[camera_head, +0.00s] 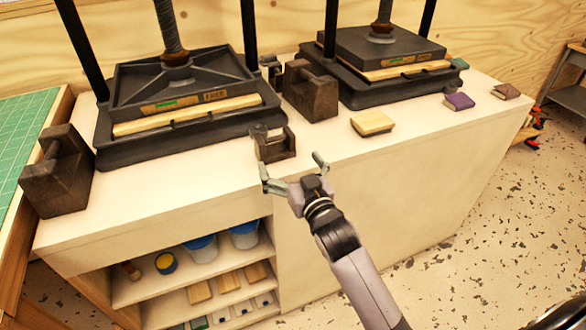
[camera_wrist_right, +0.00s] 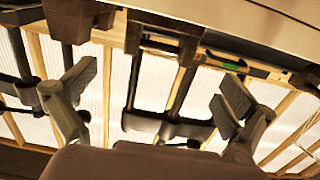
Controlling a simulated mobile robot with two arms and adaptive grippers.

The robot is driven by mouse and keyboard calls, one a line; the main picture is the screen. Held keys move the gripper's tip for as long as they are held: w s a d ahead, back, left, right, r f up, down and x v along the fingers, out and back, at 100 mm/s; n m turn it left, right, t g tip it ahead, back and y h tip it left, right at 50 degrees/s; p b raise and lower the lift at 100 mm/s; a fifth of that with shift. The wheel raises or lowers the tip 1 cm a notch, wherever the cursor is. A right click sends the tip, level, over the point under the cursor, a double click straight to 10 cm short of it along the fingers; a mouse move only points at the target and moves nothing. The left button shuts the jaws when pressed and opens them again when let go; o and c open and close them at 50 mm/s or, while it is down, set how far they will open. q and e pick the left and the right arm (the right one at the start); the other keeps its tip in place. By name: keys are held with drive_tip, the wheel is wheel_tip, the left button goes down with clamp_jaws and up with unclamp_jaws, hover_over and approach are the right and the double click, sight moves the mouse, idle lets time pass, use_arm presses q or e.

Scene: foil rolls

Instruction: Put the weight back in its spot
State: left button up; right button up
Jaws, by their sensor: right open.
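A dark brown block weight with a top handle (camera_head: 58,170) stands at the left end of the white bench. A similar brown weight (camera_head: 310,92) stands between the two presses. A smaller brown piece with an open middle (camera_head: 274,146) sits near the bench's front edge; I cannot tell if it is a weight. My right gripper (camera_head: 292,168) is open and empty, just in front of this piece at the edge. Its spread fingers also show in the right wrist view (camera_wrist_right: 155,97), with nothing between the pads. My left gripper is not in view.
A left press (camera_head: 185,85) and a right press (camera_head: 375,55) stand on the bench (camera_head: 200,185). A tan block (camera_head: 372,123), a purple block (camera_head: 459,101) and a brown block (camera_head: 506,91) lie at right. Shelves (camera_head: 190,295) below hold tubs. A green mat (camera_head: 22,135) lies left.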

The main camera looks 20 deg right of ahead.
drive_tip(key=f+g, duration=0.1)
drive_tip(key=f, duration=0.4)
drive_tip(key=s+f+g, duration=0.1)
drive_tip(key=f, duration=0.4)
drive_tip(key=s+f+g, duration=0.1)
drive_tip(key=f, duration=0.4)
drive_tip(key=shift+s+a+f+n, duration=0.2)
drive_tip(key=shift+f+n, duration=0.1)
drive_tip(key=shift+f, duration=0.1)
drive_tip(key=s+f+g, duration=0.3)
drive_tip(key=s+f, duration=0.4)
drive_tip(key=f, duration=0.5)
drive_tip(key=s+d+f+n+g, duration=0.1)
drive_tip(key=s+f+g, duration=0.2)
drive_tip(key=s+f, duration=0.65)
drive_tip(key=s+f+g, duration=0.3)
drive_tip(key=s+f, duration=0.2)
drive_tip(key=f, duration=0.9)
drive_tip(key=s+d+f+g, duration=0.1)
drive_tip(key=s+f, duration=0.2)
drive_tip(key=s, duration=0.6)
drive_tip(key=s+f+g, duration=0.2)
drive_tip(key=s+f, duration=0.2)
drive_tip(key=s, duration=0.4)
drive_tip(key=s+d+f+g, duration=0.1)
drive_tip(key=s+f+g, duration=0.1)
drive_tip(key=s, duration=0.7)
drive_tip(key=shift+s+d+f+h, duration=0.3)
drive_tip(key=shift+s+d+f, duration=0.05)
drive_tip(key=shift+f, duration=0.45)
